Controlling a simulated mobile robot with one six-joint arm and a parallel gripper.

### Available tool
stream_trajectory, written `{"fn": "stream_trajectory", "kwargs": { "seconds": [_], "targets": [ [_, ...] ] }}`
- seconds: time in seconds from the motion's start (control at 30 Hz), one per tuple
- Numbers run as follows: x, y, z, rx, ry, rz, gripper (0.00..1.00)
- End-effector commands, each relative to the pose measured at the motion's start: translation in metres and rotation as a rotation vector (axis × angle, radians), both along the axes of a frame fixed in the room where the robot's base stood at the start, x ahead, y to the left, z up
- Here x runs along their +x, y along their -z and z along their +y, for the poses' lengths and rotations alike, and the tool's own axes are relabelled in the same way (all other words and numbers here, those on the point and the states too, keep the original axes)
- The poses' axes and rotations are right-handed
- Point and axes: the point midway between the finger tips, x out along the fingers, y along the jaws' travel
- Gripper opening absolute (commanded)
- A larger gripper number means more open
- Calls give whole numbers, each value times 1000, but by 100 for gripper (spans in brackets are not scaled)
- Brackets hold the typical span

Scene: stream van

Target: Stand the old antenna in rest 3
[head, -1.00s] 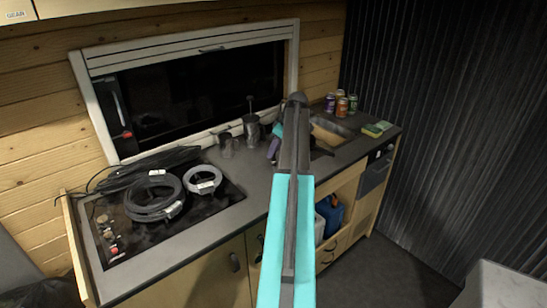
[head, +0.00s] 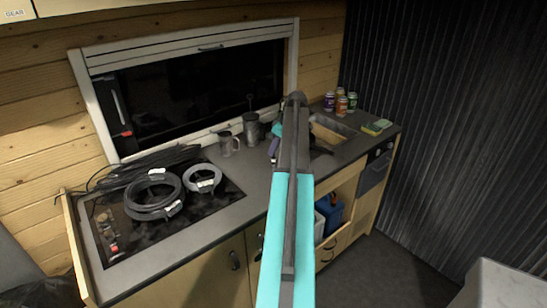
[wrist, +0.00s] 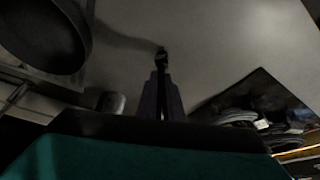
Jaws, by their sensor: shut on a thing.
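In the wrist view, my gripper (wrist: 162,92) has its two dark fingers close together around a small black piece (wrist: 161,60). This piece is probably part of the old antenna, but the view is too dark to tell its full shape. In the head view, my arm reaches over the counter toward the sink and hides most of the gripper and what it holds. A purple-grey finger (head: 274,149) shows just left of the arm. I cannot make out rest 3 or its number in either view.
Coiled cables (head: 153,195) lie on the black hob at left. Metal mugs (head: 229,144) stand near the window. Several cans (head: 341,102) and a sponge (head: 377,127) are beyond the sink (head: 331,136). The counter (head: 230,170) has bare room between hob and arm.

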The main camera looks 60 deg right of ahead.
Motion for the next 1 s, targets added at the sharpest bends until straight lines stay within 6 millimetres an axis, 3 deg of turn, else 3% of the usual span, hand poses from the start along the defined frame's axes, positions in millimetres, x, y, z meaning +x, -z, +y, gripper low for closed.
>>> {"fn": "stream_trajectory", "kwargs": {
  "seconds": [0.37,0.77,1.0],
  "targets": [
    [0,-5,0,-1,-1,-1,0],
    [1,-35,-1,-2,1,-1,0],
    [-47,-36,3,-1,3,0,0]
  ]
}}
